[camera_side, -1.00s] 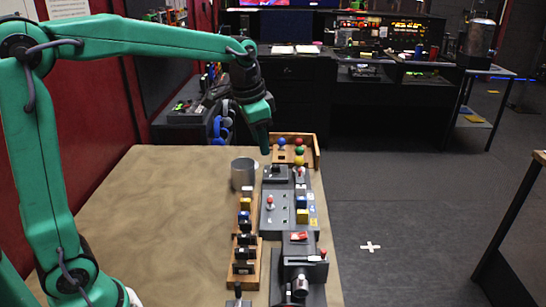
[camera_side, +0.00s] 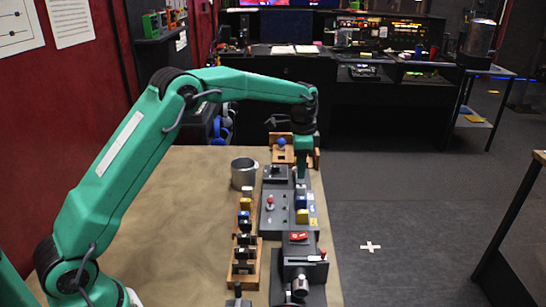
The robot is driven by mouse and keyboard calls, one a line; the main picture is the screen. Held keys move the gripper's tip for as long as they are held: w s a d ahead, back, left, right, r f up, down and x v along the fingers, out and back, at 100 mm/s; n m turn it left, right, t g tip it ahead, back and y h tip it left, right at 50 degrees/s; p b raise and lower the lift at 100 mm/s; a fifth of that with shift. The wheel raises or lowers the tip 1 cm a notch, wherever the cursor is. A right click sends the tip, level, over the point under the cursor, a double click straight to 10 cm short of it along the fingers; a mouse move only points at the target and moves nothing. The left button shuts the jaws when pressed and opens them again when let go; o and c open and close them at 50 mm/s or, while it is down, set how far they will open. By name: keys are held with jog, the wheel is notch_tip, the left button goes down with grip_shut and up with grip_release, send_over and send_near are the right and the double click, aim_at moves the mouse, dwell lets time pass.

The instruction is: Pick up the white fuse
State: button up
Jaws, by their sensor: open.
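The white fuse (camera_side: 247,191) appears to be the small pale block at the far end of the wooden rack (camera_side: 245,281), just in front of the metal cup. A yellow block (camera_side: 245,204) and a blue one (camera_side: 244,215) sit nearer in the same rack. My gripper (camera_side: 301,177) points down over the far right part of the grey panel (camera_side: 273,222), to the right of and beyond the white fuse. It is open and apart from the fuse. Its fingertips are small and dark, so whether they touch the panel cannot be told.
A metal cup (camera_side: 243,173) stands behind the rack. The panel carries a red-topped lever (camera_side: 270,201), a blue block (camera_side: 302,202) and a yellow block (camera_side: 302,216). A wooden stand with a blue ball (camera_side: 281,142) is partly hidden behind my gripper. The table's left side (camera_side: 185,215) is clear.

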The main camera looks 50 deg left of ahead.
aim_at(301, 186)
jog(key=shift+w+f, duration=0.25)
jog(key=shift+f, duration=0.15)
jog(key=shift+f, duration=0.1)
jog(key=shift+f, duration=1.2)
jog(key=shift+f, duration=0.1)
jog(key=shift+f, duration=2.5)
jog(key=shift+c, duration=0.4)
